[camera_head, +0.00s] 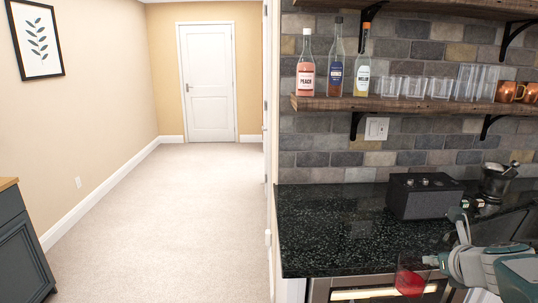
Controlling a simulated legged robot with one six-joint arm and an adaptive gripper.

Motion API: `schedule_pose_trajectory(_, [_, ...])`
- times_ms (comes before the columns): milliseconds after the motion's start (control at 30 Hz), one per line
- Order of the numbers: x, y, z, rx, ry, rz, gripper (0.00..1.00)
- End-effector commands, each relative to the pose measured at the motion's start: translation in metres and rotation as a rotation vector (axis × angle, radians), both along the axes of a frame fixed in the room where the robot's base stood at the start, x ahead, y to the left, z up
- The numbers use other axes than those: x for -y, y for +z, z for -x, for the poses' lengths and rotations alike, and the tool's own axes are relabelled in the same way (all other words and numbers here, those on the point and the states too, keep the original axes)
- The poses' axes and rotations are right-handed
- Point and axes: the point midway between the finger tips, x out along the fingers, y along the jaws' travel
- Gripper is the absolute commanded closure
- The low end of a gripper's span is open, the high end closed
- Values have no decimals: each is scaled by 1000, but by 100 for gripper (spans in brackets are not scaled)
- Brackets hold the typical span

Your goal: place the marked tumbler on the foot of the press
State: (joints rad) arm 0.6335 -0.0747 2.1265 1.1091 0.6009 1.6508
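A clear tumbler with a red patch (410,280) is at the lower right, in front of the counter's front edge and clear of any surface. It looks like the marked tumbler. My gripper (432,261) reaches in from the right and meets the tumbler's right side. It appears shut on it, though the fingers are small and partly hidden.
The dark speckled counter (335,232) is bare at its left. Above, a wooden shelf (390,104) holds bottles, glasses and copper mugs. Carpet is open at left.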

Motion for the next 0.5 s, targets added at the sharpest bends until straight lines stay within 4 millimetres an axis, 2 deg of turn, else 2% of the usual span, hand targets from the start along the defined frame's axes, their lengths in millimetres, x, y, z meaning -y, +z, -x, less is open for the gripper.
schedule_pose_trajectory(267, [-22, -25, -19, -2, 63, -4, 100])
schedule_pose_trajectory(500, [-51, -60, -40, -4, 130, -4, 100])
